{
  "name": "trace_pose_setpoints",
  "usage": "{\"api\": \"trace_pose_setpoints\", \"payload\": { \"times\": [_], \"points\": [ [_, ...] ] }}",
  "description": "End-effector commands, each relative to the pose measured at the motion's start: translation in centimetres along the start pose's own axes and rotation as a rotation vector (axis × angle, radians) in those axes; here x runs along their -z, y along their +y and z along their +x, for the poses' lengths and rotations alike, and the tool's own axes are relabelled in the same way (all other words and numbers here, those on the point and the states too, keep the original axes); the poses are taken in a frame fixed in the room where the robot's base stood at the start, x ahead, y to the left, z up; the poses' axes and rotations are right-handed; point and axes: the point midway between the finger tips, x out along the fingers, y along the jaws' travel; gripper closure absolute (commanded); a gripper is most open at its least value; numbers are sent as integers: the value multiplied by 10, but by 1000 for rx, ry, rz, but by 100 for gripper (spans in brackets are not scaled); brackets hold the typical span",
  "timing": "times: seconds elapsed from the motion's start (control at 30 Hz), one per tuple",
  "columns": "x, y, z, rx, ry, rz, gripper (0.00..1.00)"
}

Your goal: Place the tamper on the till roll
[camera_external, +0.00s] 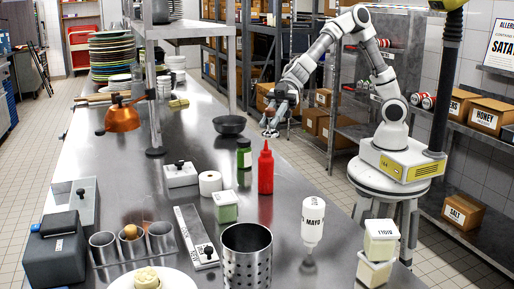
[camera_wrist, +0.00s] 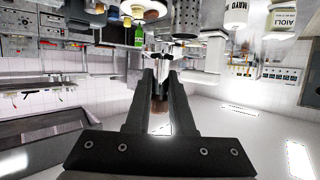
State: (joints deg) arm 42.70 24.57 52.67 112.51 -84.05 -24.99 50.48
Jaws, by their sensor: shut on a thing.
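The till roll (camera_external: 210,183) is a white upright cylinder with a hole in its top, standing on the steel counter. My gripper (camera_external: 271,122) is above the counter's right side, behind the red bottle and well apart from the roll. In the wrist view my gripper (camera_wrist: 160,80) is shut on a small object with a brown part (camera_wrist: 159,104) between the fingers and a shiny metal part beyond. This looks like the tamper (camera_external: 270,133), whose silver end shows small under the fingers. The fingers hide much of it. I cannot pick out the till roll surely in the wrist view.
A dark bowl (camera_external: 229,124) lies behind. A perforated steel cylinder (camera_external: 247,262) and mayo bottle (camera_external: 313,220) stand nearer.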

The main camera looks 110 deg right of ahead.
Motion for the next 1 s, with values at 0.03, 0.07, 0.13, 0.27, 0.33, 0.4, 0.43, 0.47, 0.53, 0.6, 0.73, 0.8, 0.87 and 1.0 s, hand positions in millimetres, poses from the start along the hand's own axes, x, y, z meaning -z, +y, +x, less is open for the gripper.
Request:
{"api": "trace_pose_setpoints", "payload": {
  "times": [0.03, 0.07, 0.13, 0.27, 0.33, 0.4, 0.43, 0.47, 0.53, 0.6, 0.73, 0.8, 0.87, 1.0],
  "points": [
    [-2, 26, -7, -38, 5, 15, 100],
    [-3, 41, -12, -61, 7, 24, 100],
    [-8, 77, -25, -115, 10, 44, 100],
    [-18, 135, -52, -206, 15, 73, 100],
    [-22, 159, -65, -245, 15, 84, 100],
    [-27, 178, -77, -277, 14, 91, 100],
    [-28, 186, -82, -289, 14, 94, 100],
    [-30, 192, -86, -300, 14, 96, 100],
    [-33, 205, -95, -322, 13, 102, 100],
    [-36, 216, -104, -342, 13, 106, 100],
    [-45, 230, -113, -366, 10, 114, 100],
    [-54, 229, -109, -363, 11, 115, 100],
    [-59, 229, -106, -364, 11, 114, 100],
    [-76, 229, -100, -363, 10, 115, 100]
  ]
}}
